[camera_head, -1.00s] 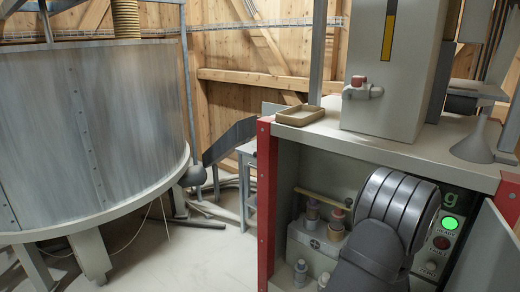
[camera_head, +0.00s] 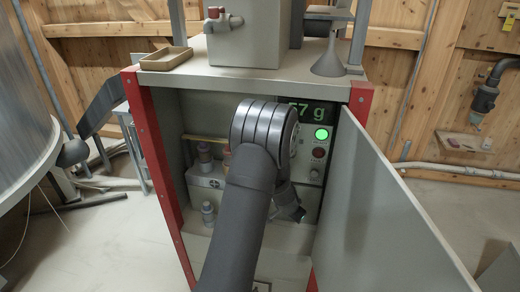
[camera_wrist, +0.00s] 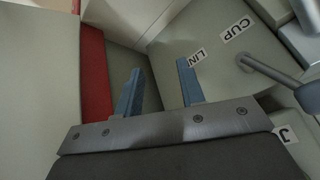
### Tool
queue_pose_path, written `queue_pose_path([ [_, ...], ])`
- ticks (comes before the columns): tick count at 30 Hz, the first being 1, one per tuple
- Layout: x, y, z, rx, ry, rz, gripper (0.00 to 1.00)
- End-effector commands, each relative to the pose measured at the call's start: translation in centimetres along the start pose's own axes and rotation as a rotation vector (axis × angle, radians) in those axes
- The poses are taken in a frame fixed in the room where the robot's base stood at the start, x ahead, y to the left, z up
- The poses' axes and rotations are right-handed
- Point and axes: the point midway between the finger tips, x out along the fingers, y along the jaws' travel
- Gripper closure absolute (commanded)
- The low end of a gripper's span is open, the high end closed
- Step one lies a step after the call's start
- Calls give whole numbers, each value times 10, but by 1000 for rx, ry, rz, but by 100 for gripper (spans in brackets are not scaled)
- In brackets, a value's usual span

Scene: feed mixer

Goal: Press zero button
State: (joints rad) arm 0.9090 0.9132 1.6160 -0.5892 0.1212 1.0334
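A green display (camera_head: 312,111) above shows "57 g", partly covered by my arm. My gripper is mostly hidden behind my arm there, low and left of the buttons. In the wrist view its two blue fingers (camera_wrist: 159,68) stand apart with nothing between them.
The grey cabinet door (camera_head: 385,210) stands open at right, close to the panel. Small bottles (camera_head: 207,212) stand inside at left. A tray (camera_head: 166,58) and a funnel (camera_head: 329,62) are on top. The wrist view shows "CUP" (camera_wrist: 237,28) and "LIN" labels on a pale surface.

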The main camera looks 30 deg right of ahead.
Motion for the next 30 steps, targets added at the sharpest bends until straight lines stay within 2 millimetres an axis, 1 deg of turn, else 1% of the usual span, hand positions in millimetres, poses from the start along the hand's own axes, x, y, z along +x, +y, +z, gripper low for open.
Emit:
queue_pose_path([
  [1, 0, 0, 0, 5, 1, -4, 75],
  [3, 0, 1, 1, 22, 7, -19, 88],
  [5, 0, 2, 1, 46, 17, -43, 100],
  [11, -6, 4, 1, 202, 79, -194, 100],
  [17, -22, 9, -2, 394, 154, -377, 100],
  [23, -49, 18, -8, 582, 231, -562, 100],
  [30, -93, 37, -16, 791, 329, -787, 100],
])
